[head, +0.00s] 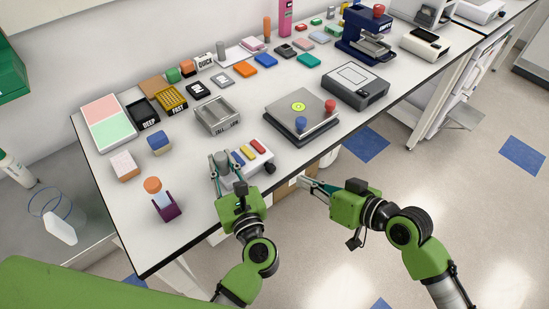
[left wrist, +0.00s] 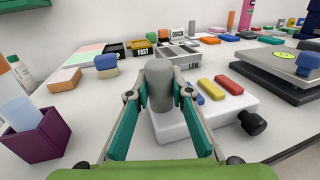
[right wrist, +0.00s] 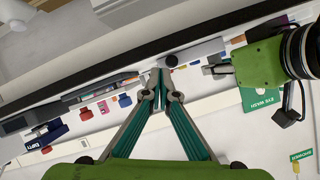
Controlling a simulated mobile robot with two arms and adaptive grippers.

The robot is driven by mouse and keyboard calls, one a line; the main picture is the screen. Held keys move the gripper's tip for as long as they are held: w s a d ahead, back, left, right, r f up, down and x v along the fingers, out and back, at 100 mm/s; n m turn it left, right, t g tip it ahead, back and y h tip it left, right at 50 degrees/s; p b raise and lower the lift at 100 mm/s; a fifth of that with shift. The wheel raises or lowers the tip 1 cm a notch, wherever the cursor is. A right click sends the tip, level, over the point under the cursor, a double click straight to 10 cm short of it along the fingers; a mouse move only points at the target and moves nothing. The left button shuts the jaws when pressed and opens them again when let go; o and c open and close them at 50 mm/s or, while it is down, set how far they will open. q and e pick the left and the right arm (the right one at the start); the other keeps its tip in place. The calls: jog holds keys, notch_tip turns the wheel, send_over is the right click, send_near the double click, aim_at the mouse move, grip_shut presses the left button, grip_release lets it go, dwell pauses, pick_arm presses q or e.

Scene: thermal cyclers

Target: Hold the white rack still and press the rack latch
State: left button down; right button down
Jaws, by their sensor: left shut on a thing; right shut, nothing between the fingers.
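The white rack (head: 258,164) stands near the table's front edge, with blue, yellow and red bars on top. It also shows in the left wrist view (left wrist: 228,112). A grey post (left wrist: 160,84) rises from its left end. My left gripper (head: 224,158) is shut on this post, one finger on each side. A dark round knob (head: 269,168) sticks out of the rack's right end; I cannot tell if it is the latch. My right gripper (head: 301,181) is shut and empty, right of and below the knob. In the right wrist view the knob (right wrist: 171,60) appears just beyond its fingertips (right wrist: 160,72).
A grey device with red and blue knobs (head: 290,117) stands behind and right of the rack. A grey tray (head: 218,117) is behind it. A purple holder (head: 167,209) stands to the left. The table's front edge runs close below the rack.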

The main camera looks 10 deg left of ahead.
pick_arm(q)
jog(key=shift+w, duration=0.1)
pick_arm(e)
jog(key=w+d+r+g+y, duration=0.1)
jog(key=w+d+r+g, duration=0.3)
jog(key=w+r+g, duration=0.2)
notch_tip(320, 180, up, 2)
jog(key=shift+w+d+r, duration=0.1)
jog(key=shift+w+d, duration=0.1)
jog(key=shift+w, duration=0.35)
send_near(271, 162)
jog(key=shift+g, duration=0.3)
jog(key=w+a, duration=0.2)
jog(key=w, duration=0.1)
jog(key=shift+a, duration=0.4)
jog(key=shift+s+a+f, duration=0.3)
jog(key=shift+a+f, duration=0.05)
jog(key=shift+f, duration=0.15)
jog(key=shift+s+a+f, duration=0.3)
jog(key=shift+s+f, duration=0.05)
jog(key=shift+f, duration=0.15)
jog(key=shift+s+a+f, duration=0.35)
jog(key=shift+s+f, duration=0.1)
jog(key=shift+f, duration=0.05)
